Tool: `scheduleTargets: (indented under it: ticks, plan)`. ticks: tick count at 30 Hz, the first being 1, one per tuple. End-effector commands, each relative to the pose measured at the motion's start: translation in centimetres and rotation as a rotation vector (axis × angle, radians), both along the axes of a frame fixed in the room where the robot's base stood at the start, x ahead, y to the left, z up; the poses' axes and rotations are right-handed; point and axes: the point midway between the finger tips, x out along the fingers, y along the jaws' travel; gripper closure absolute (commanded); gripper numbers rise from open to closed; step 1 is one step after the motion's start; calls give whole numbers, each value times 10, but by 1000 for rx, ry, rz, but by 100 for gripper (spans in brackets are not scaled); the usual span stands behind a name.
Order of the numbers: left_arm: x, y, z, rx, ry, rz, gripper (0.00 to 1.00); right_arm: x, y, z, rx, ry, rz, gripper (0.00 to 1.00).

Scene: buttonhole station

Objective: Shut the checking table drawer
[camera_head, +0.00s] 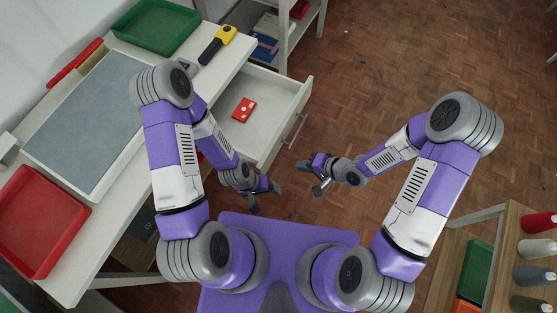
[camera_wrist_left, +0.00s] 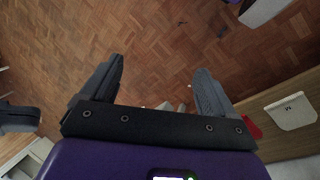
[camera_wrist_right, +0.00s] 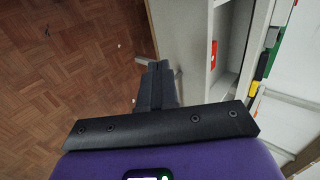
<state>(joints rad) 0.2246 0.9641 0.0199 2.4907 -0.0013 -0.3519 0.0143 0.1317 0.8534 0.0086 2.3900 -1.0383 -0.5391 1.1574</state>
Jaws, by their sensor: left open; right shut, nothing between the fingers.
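The checking table (camera_head: 110,140) stands at the left in the head view. Its pale drawer (camera_head: 276,100) is pulled out to the right, with a small red item (camera_head: 243,110) inside. A bar handle (camera_head: 298,129) is on the drawer front. My right gripper (camera_head: 304,166) is shut and empty, below and near the handle. In the right wrist view its closed fingers (camera_wrist_right: 156,82) point along the outer face of the drawer front (camera_wrist_right: 182,40); I cannot tell whether they touch it. My left gripper (camera_head: 267,198) is open and empty, below the drawer near the table edge.
On the table are a green tray (camera_head: 157,25), a red tray (camera_head: 40,222), a grey mat (camera_head: 85,115) and a yellow-and-black tool (camera_head: 217,44). A shelf unit (camera_head: 283,45) stands behind the drawer. A wooden bench with bottles (camera_head: 533,250) is at the lower right. The floor right of the drawer is clear.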

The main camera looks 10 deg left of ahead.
Motion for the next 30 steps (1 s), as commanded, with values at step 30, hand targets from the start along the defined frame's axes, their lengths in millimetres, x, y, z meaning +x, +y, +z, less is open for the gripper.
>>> scheduleTargets:
  ticks: [30]
  plan:
    - [0,0,-30,0,0,0,11,28,88,-49,-1,0,1,100]
